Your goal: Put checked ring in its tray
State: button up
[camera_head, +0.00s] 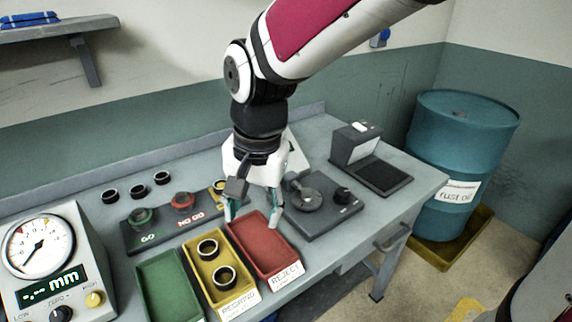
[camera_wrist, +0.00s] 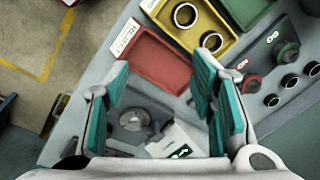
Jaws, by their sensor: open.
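My gripper (camera_head: 251,218) is open and empty, pointing down above the red tray (camera_head: 285,247) labelled REJECT. The red tray looks empty; it also shows in the wrist view (camera_wrist: 166,62) beyond the fingers. The yellow tray (camera_head: 191,245), labelled REGRIND, holds two dark rings, a rear ring (camera_head: 199,248) and a front ring (camera_head: 216,279). The green tray (camera_head: 165,280) looks empty where visible. Three more dark rings stand in a row at the back of the bench, including the left one (camera_head: 103,195). No mark shows which ring is checked.
A gauge block (camera_head: 140,238) with GO and NO GO plugs lies behind the trays. A dial gauge (camera_head: 38,243) stands at left. A grey device with a round disc (camera_head: 310,197) and a dark boxy unit (camera_head: 355,150) stand at right. A blue drum (camera_head: 450,145) is beyond the bench.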

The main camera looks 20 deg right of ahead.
jog(key=s+d+r+n+t, duration=0.1)
jog(key=s+d+r+n, duration=0.2)
jog(key=s+d, duration=0.2)
jog(key=s+d+r+n+t+h, duration=0.1)
jog(key=s+d+r+n+t, duration=0.1)
jog(key=s+d, duration=0.3)
jog(key=shift+s+d+r+n, duration=0.4)
jog(key=shift+s+r+n, duration=0.4)
jog(key=shift+s, duration=0.55)
jog(key=shift+f, duration=0.1)
